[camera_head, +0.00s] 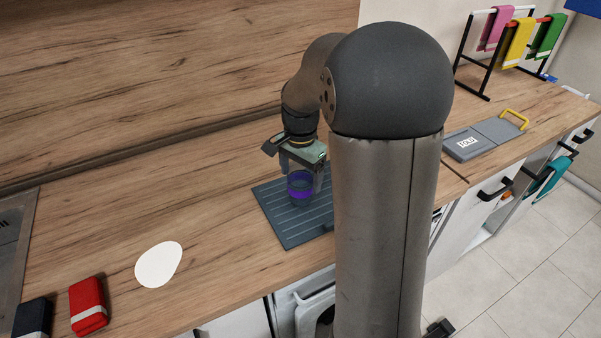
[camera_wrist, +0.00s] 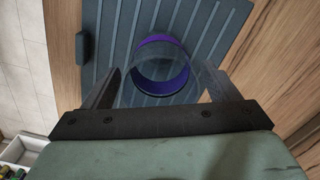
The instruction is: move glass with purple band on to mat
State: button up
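The glass with the purple band (camera_head: 300,190) is see-through and upright. It is over the dark grey ribbed mat (camera_head: 276,218), and the wrist view shows its purple band (camera_wrist: 163,88) from above against the mat (camera_wrist: 110,30). My gripper (camera_head: 302,176) points down, with one finger on each side of the glass. In the wrist view my gripper (camera_wrist: 162,72) has its fingertips close to the glass walls. I cannot tell whether they press on the glass. I also cannot tell whether its base touches the mat.
A white flat oval piece (camera_head: 159,264), a red block (camera_head: 88,306) and a dark block (camera_head: 33,318) lie at the left, near a sink (camera_head: 14,235). A grey board with a yellow handle (camera_head: 490,137) and a towel rack (camera_head: 487,62) are at the right. Wooden counter around the oval piece is clear.

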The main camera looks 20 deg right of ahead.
notch_tip(320, 180, up, 12)
jog(key=s+a+f+n, duration=0.3)
jog(key=s+n, duration=0.1)
jog(key=s, duration=0.3)
jog(key=s+a+f+n, duration=0.4)
jog(key=s, duration=0.3)
jog(key=s+a+f+n, duration=0.3)
jog(key=s+f+n, duration=0.1)
jog(key=s, duration=0.3)
jog(key=shift+s+a+n, duration=0.25)
jog(key=shift+a+n, duration=0.15)
jog(key=shift+n, duration=0.2)
